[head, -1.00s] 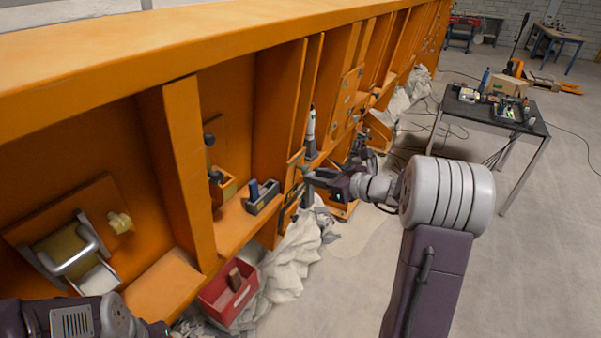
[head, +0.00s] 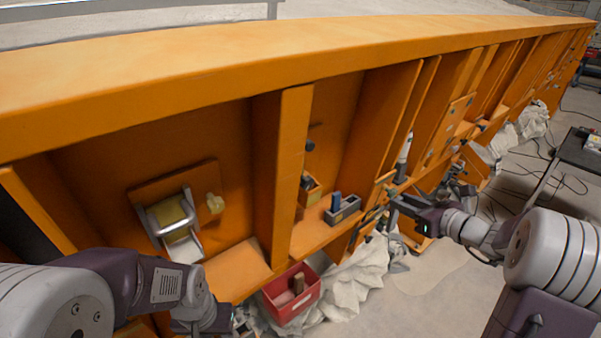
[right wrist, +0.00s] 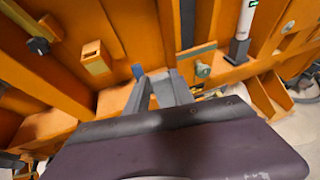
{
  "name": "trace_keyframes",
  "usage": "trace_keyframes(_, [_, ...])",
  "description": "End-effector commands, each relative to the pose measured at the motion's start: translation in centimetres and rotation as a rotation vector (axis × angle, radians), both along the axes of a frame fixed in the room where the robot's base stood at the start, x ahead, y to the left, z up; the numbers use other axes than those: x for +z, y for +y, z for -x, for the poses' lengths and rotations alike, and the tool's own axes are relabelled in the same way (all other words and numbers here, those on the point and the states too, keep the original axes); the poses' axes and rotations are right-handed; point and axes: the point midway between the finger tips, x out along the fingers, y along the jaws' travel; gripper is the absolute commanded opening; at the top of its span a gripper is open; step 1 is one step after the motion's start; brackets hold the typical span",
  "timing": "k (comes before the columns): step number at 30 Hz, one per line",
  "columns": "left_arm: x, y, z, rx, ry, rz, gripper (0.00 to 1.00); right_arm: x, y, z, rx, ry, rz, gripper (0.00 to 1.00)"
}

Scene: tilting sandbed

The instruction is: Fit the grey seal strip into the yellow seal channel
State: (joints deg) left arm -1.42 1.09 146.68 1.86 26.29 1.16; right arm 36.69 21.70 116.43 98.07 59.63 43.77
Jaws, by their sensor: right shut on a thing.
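My right gripper (head: 390,200) is in front of the orange structure, beside a dark slotted fitting (head: 368,222). Its two grey fingers (right wrist: 160,85) point at the structure in the right wrist view. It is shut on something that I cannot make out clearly. I cannot tell the grey seal strip apart in either view. A yellow part (head: 172,218) with a grey bar frame sits on an orange plate at left; I cannot tell whether it is the seal channel. My left gripper (head: 222,322) is low in the head view, apart from that part, its fingertips not clear.
A grey box with a blue block (head: 342,209) stands on the orange ledge. A red bin (head: 291,295) holding a brown block is below. Pale cloth (head: 355,280) lies along the base. A dark table (head: 580,150) is at right.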

Motion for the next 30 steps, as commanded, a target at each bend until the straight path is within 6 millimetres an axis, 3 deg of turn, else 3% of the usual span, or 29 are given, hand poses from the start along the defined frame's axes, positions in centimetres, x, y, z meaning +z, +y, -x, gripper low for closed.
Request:
trace_keyframes(9, [0.0,0.0,0.0,0.000,0.000,0.000,0.36,-0.1,0.0,0.0,0.001,-0.010,-0.009,0.00])
trace_keyframes(15, [0.0,0.0,0.0,0.000,0.000,0.000,0.36,0.3,-2.6,-1.1,-0.118,-0.043,-0.028,0.00])
trace_keyframes(19, [0.8,0.0,0.0,0.000,0.000,0.000,0.36,2.0,-3.1,-2.1,-0.197,-0.059,-0.034,0.00])
trace_keyframes(26, [3.0,0.0,0.0,0.000,0.000,0.000,0.36,5.8,0.2,-3.9,-0.243,-0.081,-0.046,0.00])
trace_keyframes(30, [4.7,0.0,0.0,0.000,0.000,0.000,0.36,8.6,3.9,-4.8,-0.233,-0.094,-0.053,0.00])
